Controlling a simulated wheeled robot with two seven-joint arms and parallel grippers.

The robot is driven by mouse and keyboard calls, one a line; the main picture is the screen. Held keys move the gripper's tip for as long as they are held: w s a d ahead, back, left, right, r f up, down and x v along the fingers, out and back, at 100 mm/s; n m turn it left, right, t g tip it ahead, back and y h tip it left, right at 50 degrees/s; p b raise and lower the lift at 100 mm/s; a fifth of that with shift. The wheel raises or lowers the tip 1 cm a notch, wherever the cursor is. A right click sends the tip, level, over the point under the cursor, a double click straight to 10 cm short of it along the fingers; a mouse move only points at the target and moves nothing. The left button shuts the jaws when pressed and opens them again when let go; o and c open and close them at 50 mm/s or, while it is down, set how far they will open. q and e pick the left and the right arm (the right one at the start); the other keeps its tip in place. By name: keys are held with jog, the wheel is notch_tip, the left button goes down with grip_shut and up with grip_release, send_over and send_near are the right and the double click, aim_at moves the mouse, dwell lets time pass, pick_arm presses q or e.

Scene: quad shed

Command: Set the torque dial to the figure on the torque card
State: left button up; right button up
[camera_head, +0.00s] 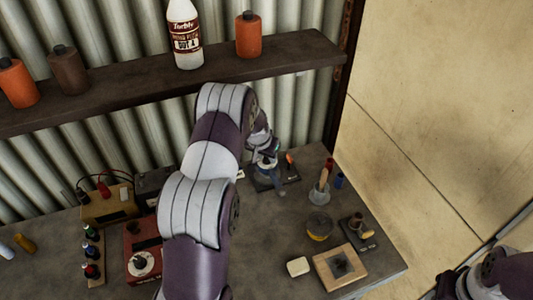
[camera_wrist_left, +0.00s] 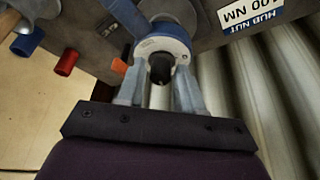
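My right gripper (camera_head: 455,286) is at the lower right, only partly seen.
A cup with tools (camera_head: 320,192), a yellow-banded container (camera_head: 319,228) and a wooden box (camera_head: 342,266) stand right of my arm. A red box (camera_head: 142,250) and battery-like box (camera_head: 108,205) stand left. A bottle (camera_head: 185,38) stands on the shelf above.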

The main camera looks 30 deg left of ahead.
pick_arm(q)
jog(key=shift+o, duration=0.6)
jog(key=shift+w+r, duration=0.1)
jog(key=shift+r, duration=0.1)
jog(key=b+v, duration=0.2)
jog(key=v, duration=0.5)
jog(key=shift+r, duration=0.1)
